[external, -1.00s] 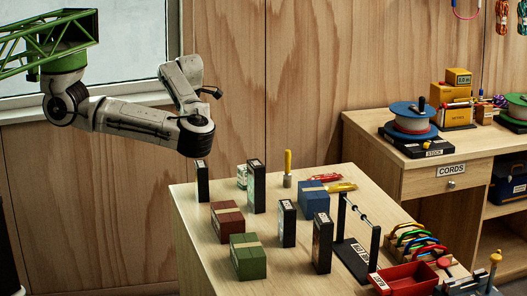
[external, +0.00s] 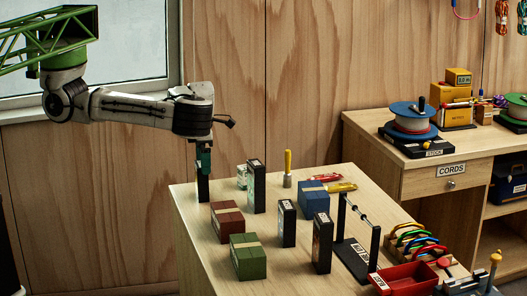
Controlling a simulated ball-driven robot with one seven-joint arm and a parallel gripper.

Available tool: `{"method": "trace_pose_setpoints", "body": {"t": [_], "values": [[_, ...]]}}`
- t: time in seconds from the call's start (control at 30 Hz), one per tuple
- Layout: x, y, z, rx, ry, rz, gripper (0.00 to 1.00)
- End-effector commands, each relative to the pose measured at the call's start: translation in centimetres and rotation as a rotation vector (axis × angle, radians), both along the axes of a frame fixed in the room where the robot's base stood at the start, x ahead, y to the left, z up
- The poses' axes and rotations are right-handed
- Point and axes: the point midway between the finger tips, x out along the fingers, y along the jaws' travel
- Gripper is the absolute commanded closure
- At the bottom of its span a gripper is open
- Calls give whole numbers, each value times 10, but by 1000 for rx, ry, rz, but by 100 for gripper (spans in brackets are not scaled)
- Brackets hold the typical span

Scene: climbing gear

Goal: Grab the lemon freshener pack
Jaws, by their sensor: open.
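My gripper (external: 203,170) points down at the table's far left corner, dark green against the wall. It is open, at the top of the leftmost upright dark slab (external: 203,190), and hides that slab's upper part. I cannot tell whether they touch. I cannot make out which item is the lemon freshener pack, as the labels are too small. A small white and green pack (external: 241,177) stands to the right of my gripper, partly behind a tall dark slab (external: 257,188).
On the table (external: 190,232) stand a red block (external: 227,221), a green block (external: 248,261), a blue block (external: 313,201) and more dark slabs (external: 287,224). A yellow-handled tool (external: 288,165) stands upright at the back. A red tray (external: 402,279) is at the front right.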

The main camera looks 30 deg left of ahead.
Motion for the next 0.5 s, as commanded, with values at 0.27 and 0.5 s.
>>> {"method": "trace_pose_setpoints", "body": {"t": [0.27, 0.5], "values": [[-4, 7, -36, 2, 1, 1, 0], [-4, 7, -43, 1, -1, 1, 0]]}}
